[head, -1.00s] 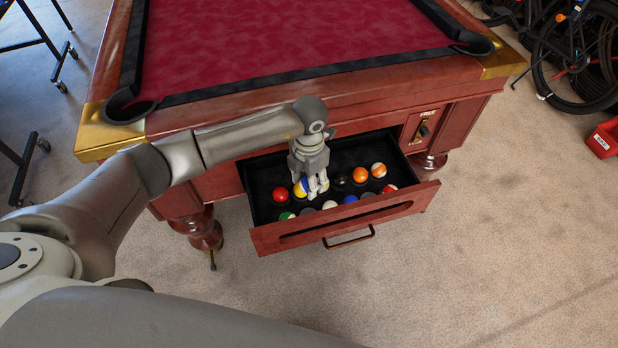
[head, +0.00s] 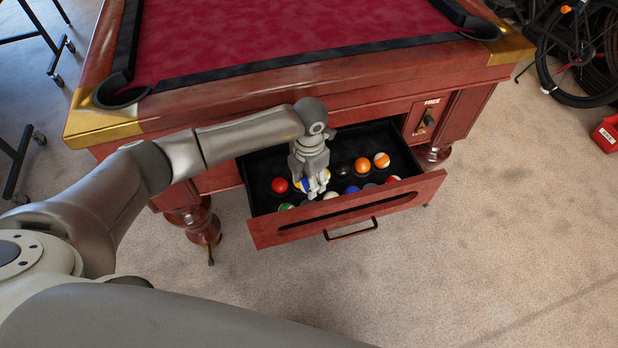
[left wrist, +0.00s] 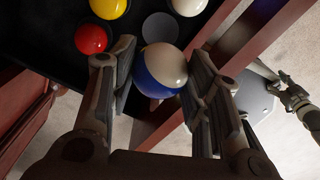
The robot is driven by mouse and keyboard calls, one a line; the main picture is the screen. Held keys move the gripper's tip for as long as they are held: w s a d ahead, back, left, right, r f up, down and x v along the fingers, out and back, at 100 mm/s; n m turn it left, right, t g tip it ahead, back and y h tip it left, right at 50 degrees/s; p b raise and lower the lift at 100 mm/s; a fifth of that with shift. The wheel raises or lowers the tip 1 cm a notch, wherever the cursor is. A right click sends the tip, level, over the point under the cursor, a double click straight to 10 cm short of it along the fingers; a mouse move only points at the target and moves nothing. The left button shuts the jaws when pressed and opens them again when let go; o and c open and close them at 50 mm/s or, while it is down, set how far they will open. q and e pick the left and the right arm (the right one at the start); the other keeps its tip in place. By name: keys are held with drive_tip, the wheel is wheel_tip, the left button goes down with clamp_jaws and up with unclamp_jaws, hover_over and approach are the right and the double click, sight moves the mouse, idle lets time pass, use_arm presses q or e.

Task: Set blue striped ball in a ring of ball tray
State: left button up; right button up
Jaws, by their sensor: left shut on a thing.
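The ball tray (head: 257,199) is the open black drawer under the pool table, with several balls in it. My left gripper (head: 318,188) reaches down into the tray area. In the left wrist view, its fingers (left wrist: 165,85) are shut on the blue striped ball (left wrist: 155,75), white with a blue band. A grey empty ring (left wrist: 160,28) shows just beyond that ball. From the head, fingers hide most of the held ball. I cannot tell whether it touches the tray. A small gripper at the right of the wrist view appears to be my right gripper (left wrist: 284,80); its jaws are unclear.
The wooden drawer front (head: 420,192) stands close in front. The table edge (head: 330,94) rises behind.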

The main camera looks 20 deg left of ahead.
use_arm(q)
drive_tip(key=shift+f+b, duration=0.4)
drive_tip(key=shift+f, duration=0.3)
use_arm(e)
drive_tip(key=shift+w+d+f, duration=0.1)
drive_tip(key=shift+d+f, duration=0.1)
drive_tip(key=shift+f, duration=0.25)
use_arm(q)
drive_tip(key=shift+f+b, duration=0.6)
drive_tip(key=shift+f, duration=0.1)
use_arm(e)
drive_tip(key=shift+w+a+r, duration=0.15)
drive_tip(key=shift+w, duration=0.1)
use_arm(q)
drive_tip(key=shift+f, duration=0.35)
drive_tip(key=shift+f+b, duration=0.15)
drive_tip(key=shift+b, duration=0.2)
drive_tip(key=shift+f, duration=0.25)
use_arm(e)
drive_tip(key=w+r, duration=0.2)
drive_tip(key=w, duration=0.5)
drive_tip(key=shift+w+a+t, duration=0.2)
drive_tip(key=shift+a+t, duration=0.1)
drive_tip(key=shift+a, duration=0.15)
use_arm(q)
drive_tip(key=shift+f+b, duration=0.15)
drive_tip(key=shift+b, duration=0.15)
use_arm(e)
drive_tip(key=shift+w+r, duration=0.1)
drive_tip(key=shift+w, duration=0.05)
